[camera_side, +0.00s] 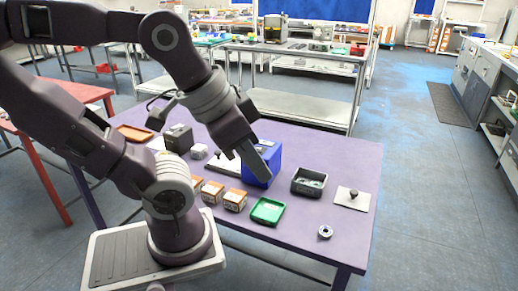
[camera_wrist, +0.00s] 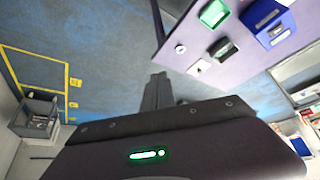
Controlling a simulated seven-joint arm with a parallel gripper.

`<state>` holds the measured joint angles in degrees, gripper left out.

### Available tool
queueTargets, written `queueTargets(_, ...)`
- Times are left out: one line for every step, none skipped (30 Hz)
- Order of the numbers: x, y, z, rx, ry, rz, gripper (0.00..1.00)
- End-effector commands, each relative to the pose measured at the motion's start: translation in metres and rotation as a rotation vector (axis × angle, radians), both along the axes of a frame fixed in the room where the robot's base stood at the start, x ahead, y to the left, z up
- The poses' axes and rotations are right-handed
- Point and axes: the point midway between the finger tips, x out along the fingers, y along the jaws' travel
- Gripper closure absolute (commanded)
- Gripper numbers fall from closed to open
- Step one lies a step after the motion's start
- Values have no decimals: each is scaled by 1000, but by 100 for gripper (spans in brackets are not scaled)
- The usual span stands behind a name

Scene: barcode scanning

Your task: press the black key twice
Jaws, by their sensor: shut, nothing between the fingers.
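A small black knob (camera_side: 353,194), which looks like the black key, stands on a white plate (camera_side: 361,203) at the right end of the purple table. In the wrist view a white plate (camera_wrist: 196,69) shows near the table edge; the knob on it is too small to make out clearly. My gripper (camera_side: 266,180) is shut and empty. In the side view its fingers point down in front of the blue box (camera_side: 276,160), left of the plate and apart from it. In the wrist view the closed fingers (camera_wrist: 158,76) point up the picture over the floor.
A black bin (camera_side: 309,182), a green tray (camera_side: 267,211) and a small ring-shaped roll (camera_side: 325,231) lie near the plate. A grey box (camera_side: 178,138) and orange tray (camera_side: 134,132) are at left. The table's right end has bare room.

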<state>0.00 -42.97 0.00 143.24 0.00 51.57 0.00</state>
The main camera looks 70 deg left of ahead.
Motion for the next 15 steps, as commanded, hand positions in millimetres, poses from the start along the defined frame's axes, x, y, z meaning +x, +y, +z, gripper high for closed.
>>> queueTargets(0,0,0,0,0,0,100)
queueTargets(0,0,0,0,0,0,100)
queueTargets(0,0,0,0,0,0,100)
queueTargets(0,0,0,0,0,0,100)
queueTargets(0,0,0,0,0,0,100)
queueTargets(0,0,0,0,0,0,100)
queueTargets(0,0,0,0,0,0,100)
queueTargets(0,0,0,0,0,0,100)
queueTargets(0,0,0,1,0,0,100)
queueTargets(2,2,0,6,-2,0,100)
queueTargets(4,4,1,15,-5,-1,100)
queueTargets(9,9,2,35,-13,-2,100)
queueTargets(15,15,3,56,-20,-4,100)
queueTargets(22,22,4,84,-30,-8,100)
queueTargets(33,34,7,131,-43,-15,100)
